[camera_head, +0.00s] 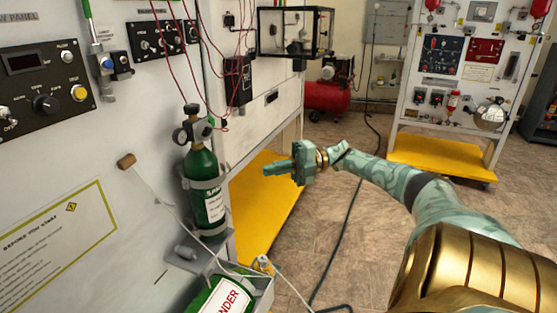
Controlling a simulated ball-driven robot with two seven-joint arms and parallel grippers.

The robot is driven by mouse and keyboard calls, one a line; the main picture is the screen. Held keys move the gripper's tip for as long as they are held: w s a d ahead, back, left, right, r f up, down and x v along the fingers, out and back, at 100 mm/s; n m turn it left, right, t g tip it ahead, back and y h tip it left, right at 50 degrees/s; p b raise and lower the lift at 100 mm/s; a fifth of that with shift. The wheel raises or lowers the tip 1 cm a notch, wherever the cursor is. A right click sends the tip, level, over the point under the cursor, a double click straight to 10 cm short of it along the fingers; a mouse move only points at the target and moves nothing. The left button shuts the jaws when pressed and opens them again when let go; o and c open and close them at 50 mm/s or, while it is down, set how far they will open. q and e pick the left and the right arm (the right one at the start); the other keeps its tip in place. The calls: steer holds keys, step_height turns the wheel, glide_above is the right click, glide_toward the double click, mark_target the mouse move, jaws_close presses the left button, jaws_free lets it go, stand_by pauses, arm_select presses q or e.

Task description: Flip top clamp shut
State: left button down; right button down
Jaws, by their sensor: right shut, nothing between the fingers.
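A green gas cylinder (209,222) stands upright against the white panel at left of centre. A grey band, seemingly the top clamp (206,183), crosses the upper part of the cylinder. I cannot tell whether this clamp is open or shut. My right gripper (270,168) is to the right of the cylinder, apart from it and at about the height of the clamp in the picture. Its fingers are shut and empty, pointing left. My left gripper is not in view.
A second green cylinder (217,299) with a red-lettered label is at the bottom. A brown-ended handle (126,161) with a pale cord shows left of the upright cylinder. A yellow platform (262,205) lies behind my right gripper. Open floor (355,240) is to the right.

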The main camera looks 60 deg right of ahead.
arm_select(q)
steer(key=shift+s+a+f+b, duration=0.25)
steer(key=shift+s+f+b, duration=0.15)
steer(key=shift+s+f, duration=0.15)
arm_select(e)
steer(key=shift+s+d+r, duration=0.1)
steer(key=shift+s+d, duration=0.1)
steer(key=shift+d, duration=0.85)
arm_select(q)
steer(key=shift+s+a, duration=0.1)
